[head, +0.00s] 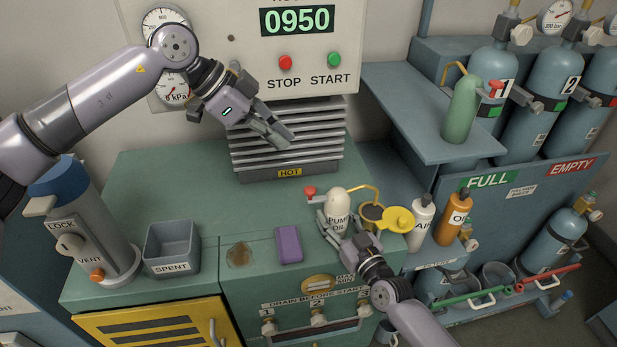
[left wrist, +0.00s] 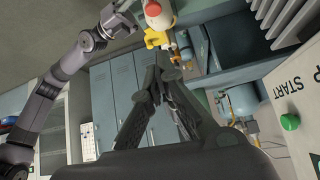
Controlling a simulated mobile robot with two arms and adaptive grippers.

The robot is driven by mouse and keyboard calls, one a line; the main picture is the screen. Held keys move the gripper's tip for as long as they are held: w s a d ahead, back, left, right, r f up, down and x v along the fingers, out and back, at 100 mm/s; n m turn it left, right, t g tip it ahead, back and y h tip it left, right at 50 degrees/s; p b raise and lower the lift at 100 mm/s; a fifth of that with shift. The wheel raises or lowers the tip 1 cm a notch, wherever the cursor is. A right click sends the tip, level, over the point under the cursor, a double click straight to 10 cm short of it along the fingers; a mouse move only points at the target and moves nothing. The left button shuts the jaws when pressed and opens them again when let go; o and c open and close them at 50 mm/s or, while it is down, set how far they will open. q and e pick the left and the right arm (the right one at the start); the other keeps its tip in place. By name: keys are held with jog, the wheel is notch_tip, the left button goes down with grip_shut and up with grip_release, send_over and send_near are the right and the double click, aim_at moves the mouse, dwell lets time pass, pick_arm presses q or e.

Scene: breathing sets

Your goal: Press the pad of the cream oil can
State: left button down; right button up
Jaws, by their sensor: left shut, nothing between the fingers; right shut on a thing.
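The cream oil can (head: 338,203), labelled PUMP OIL, stands upright on the green bench top. Its red pad (head: 310,191) sticks out to the left and its brass spout (head: 366,189) curves right, above a dark round opening (head: 372,212) beside a yellow cap (head: 399,219). My right gripper (head: 333,233) is shut on the can's lower body from the front. My left gripper (head: 285,138) is shut and empty, in front of the grey louvres, above and left of the can. In the left wrist view, the can (left wrist: 158,18) and red pad (left wrist: 153,8) appear beyond the left fingertips (left wrist: 168,66).
The louvred block (head: 290,145) bears a HOT label. A purple block (head: 289,244), a brown spot (head: 240,255) and a SPENT bin (head: 172,247) are on the bench. White (head: 421,222) and orange (head: 455,221) bottles stand right; a green can (head: 462,112) sits on the shelf.

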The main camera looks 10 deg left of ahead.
pick_arm(q)
jog(key=shift+s+a+r+n+h, duration=0.15)
jog(key=shift+a+r+n+h, duration=0.2)
jog(key=shift+n, duration=0.35)
send_over(308, 191)
notch_tip(308, 191, down, 7)
notch_tip(308, 191, down, 4)
jog(key=shift+d+r, duration=0.1)
jog(key=shift+r, duration=0.15)
jog(key=shift+f, duration=0.45)
